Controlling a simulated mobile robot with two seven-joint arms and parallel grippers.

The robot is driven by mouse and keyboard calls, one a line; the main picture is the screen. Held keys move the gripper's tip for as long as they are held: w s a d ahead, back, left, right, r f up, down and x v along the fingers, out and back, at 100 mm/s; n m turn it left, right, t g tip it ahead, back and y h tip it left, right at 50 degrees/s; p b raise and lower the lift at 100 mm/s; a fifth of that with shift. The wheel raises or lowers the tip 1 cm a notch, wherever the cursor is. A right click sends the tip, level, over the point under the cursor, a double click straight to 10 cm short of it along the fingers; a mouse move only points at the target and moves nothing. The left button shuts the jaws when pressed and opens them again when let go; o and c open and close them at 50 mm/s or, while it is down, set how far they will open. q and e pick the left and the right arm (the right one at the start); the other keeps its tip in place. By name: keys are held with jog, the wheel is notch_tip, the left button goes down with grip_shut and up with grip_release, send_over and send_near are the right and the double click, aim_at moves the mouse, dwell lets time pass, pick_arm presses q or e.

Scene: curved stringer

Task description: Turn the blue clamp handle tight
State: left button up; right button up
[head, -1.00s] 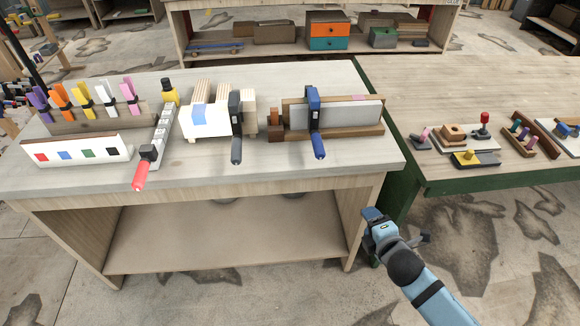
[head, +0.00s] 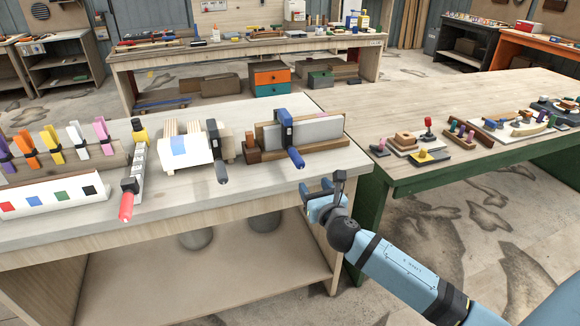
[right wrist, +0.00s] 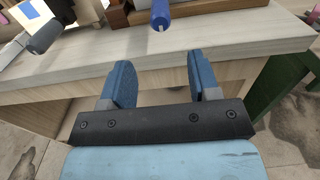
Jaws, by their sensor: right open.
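The blue clamp (head: 286,125) grips a grey and wooden piece (head: 318,131) near the right end of the near bench. Its blue handle (head: 296,158) sticks out toward the bench's front edge. In the right wrist view the handle (right wrist: 160,15) shows at the top, ahead of the fingers and apart from them. My right gripper (head: 322,193) is open and empty in front of the bench's front edge, right of and nearer than the handle. In the right wrist view its two blue fingers (right wrist: 158,85) are spread with nothing between them. My left gripper is out of view.
A black-handled clamp (head: 217,150) on a white block and a red-handled clamp (head: 128,195) stand to the left. Colored clips (head: 55,150) line the far left. A green-edged table (head: 440,160) with small fixtures adjoins at right.

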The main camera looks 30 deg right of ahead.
aim_at(297, 161)
jog(key=x, duration=1.3)
jog(key=shift+w, duration=0.15)
jog(key=c, duration=0.9)
